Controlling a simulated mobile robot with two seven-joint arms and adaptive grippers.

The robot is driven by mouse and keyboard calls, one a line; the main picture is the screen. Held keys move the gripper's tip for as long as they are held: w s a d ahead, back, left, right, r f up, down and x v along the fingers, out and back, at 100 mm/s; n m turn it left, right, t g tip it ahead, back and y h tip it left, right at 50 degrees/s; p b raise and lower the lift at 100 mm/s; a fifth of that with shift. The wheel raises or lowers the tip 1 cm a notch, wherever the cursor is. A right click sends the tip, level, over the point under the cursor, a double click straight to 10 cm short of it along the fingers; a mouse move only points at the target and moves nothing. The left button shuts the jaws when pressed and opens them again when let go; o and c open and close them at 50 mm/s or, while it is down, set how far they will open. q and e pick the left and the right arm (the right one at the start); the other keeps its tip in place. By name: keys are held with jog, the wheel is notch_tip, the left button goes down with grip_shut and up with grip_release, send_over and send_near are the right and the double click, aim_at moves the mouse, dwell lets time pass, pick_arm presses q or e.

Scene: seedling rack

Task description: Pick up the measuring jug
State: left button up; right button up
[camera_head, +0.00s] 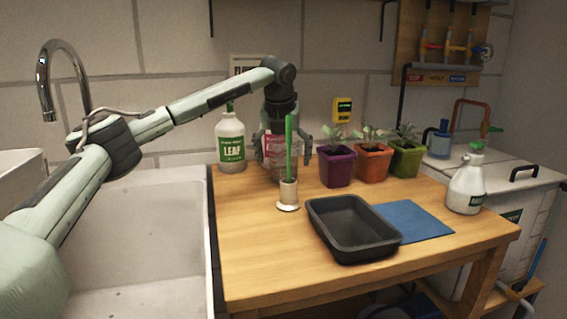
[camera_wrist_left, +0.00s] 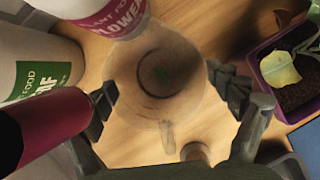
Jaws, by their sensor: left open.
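The measuring jug (camera_wrist_left: 150,110) is clear and round, seen from above in the left wrist view, with its small handle or spout toward the bottom. In the head view it is mostly hidden behind the gripper and the green stick, and hard to make out. My left gripper (camera_wrist_left: 172,97) points down over the jug, fingers apart on either side of it. In the head view this gripper (camera_head: 284,148) is at the back of the wooden table. I cannot tell whether the fingers touch the jug. My right gripper is not in view.
A green-handled tool (camera_head: 289,150) stands in a pale holder (camera_head: 288,192) just in front. A LEAF bottle (camera_head: 230,145) is left; a FLOWER container (camera_wrist_left: 105,18) is close behind. Potted seedlings, the purple pot (camera_head: 337,168) nearest, stand right. A black tray (camera_head: 350,250) and blue mat (camera_head: 420,222) lie in front.

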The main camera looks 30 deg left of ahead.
aim_at(282, 141)
pick_arm(q)
jog(key=c, duration=1.5)
jog(key=shift+r, duration=0.2)
jog(key=shift+w+r, duration=0.1)
jog(key=shift+r, duration=0.7)
jog(key=shift+a+v, duration=0.2)
jog(key=shift+v, duration=1)
jog(key=s+r, duration=0.2)
jog(key=s, duration=0.1)
jog(key=s+a+r+b, duration=0.1)
jog(key=s+r, duration=0.1)
jog(key=s, duration=0.2)
jog(key=s+r+b, duration=0.1)
jog(key=s+r, duration=0.1)
jog(key=s, duration=0.1)
jog(key=shift+s+a+r, duration=0.15)
jog(key=shift+s+r, duration=0.25)
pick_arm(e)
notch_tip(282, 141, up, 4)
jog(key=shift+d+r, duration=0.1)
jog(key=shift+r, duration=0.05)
